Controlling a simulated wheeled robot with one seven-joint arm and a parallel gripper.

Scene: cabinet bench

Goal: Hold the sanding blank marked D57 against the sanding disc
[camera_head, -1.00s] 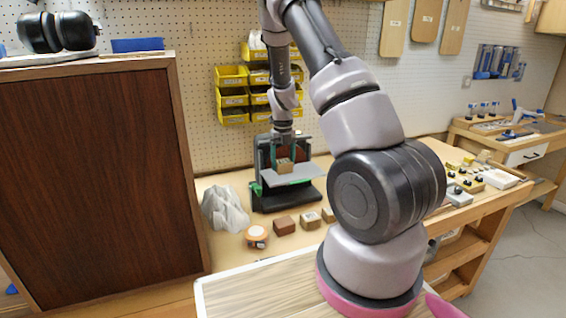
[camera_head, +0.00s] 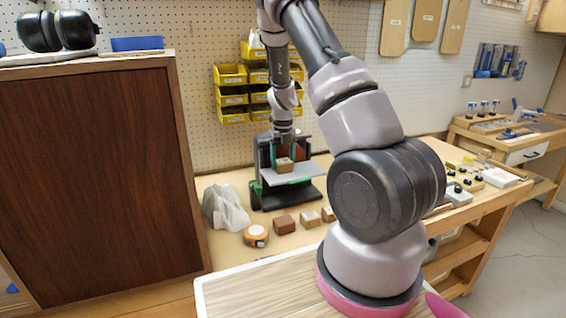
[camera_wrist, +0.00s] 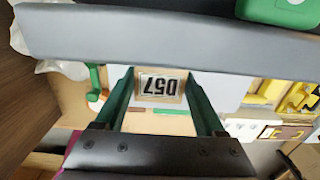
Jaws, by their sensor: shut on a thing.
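The sanding blank marked D57 (camera_wrist: 160,87) is a small tan wooden block with a white label, upside down in the wrist view. My gripper (camera_head: 284,157) is shut on it, with a green finger on each side. In the head view the blank (camera_head: 284,166) is at the sander's light grey work table (camera_head: 302,175). The reddish-brown sanding disc (camera_head: 302,151) shows partly behind my gripper, in the dark sander frame (camera_head: 262,158). In the wrist view a grey slab (camera_wrist: 170,38) lies just beyond the blank. I cannot tell whether the blank touches the disc.
Several loose wooden blocks (camera_head: 285,225), an orange-and-white round tool (camera_head: 256,235) and a crumpled pale bag (camera_head: 225,208) sit on the bench in front. A tall dark cabinet (camera_head: 95,180) stands at left. Yellow bins (camera_head: 232,95) hang behind.

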